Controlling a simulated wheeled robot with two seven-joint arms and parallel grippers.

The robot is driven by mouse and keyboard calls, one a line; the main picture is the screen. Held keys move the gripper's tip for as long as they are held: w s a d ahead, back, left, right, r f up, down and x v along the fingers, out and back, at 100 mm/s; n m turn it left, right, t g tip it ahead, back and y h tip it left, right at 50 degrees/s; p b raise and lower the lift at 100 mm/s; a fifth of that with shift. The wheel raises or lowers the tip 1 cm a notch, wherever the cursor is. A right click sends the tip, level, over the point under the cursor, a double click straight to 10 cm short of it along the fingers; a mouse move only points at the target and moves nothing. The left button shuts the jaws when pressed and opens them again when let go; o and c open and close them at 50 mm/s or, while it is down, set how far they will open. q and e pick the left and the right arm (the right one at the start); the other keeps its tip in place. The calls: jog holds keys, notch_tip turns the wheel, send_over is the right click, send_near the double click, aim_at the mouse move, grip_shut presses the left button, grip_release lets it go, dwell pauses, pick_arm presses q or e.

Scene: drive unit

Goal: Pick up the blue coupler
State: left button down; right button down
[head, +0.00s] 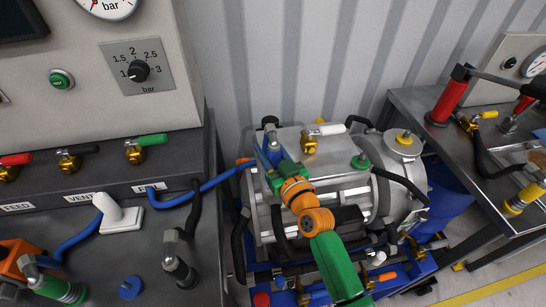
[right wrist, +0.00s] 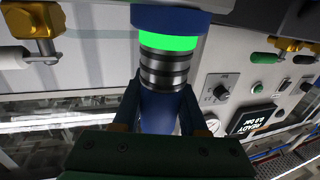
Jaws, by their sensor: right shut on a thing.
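My right gripper (head: 272,165) is shut on the blue coupler (head: 273,142), above the upper left of the silver drive unit (head: 345,190). In the right wrist view, the blue coupler (right wrist: 160,112) stands between the two fingers of my right gripper (right wrist: 160,118). It has a blue lower body, a dark ribbed section, a bright green ring and a blue part at the top of the picture. Whether that blue top part belongs to the coupler or to a port, I cannot tell. My left gripper is not in view.
A blue hose (head: 212,182) runs from the drive unit's left side to the bench. The control panel (head: 105,85) stands at left, with valves (head: 135,152) below it. A green coupler (head: 62,290) lies at bottom left. A side table (head: 405,100) stands at right.

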aim_at(268, 131)
jog(key=shift+r, duration=0.1)
notch_tip(268, 131, up, 5)
jog(key=p, duration=0.5)
jog(key=s+r+p, duration=0.1)
jog(key=r+p, duration=0.1)
jog(key=p, duration=0.1)
jog(key=s+r+p, duration=0.2)
jog(key=p, duration=0.1)
jog(key=shift+s+a+p, duration=0.1)
jog(key=shift+p, duration=0.25)
jog(key=s+r+b, duration=0.1)
jog(key=s+r, duration=0.2)
jog(key=s, duration=0.7)
jog(key=shift+s+a+r+b, duration=0.2)
jog(key=shift+s+r+b, duration=0.15)
jog(key=shift+s+r, duration=0.05)
jog(key=shift+r, duration=0.7)
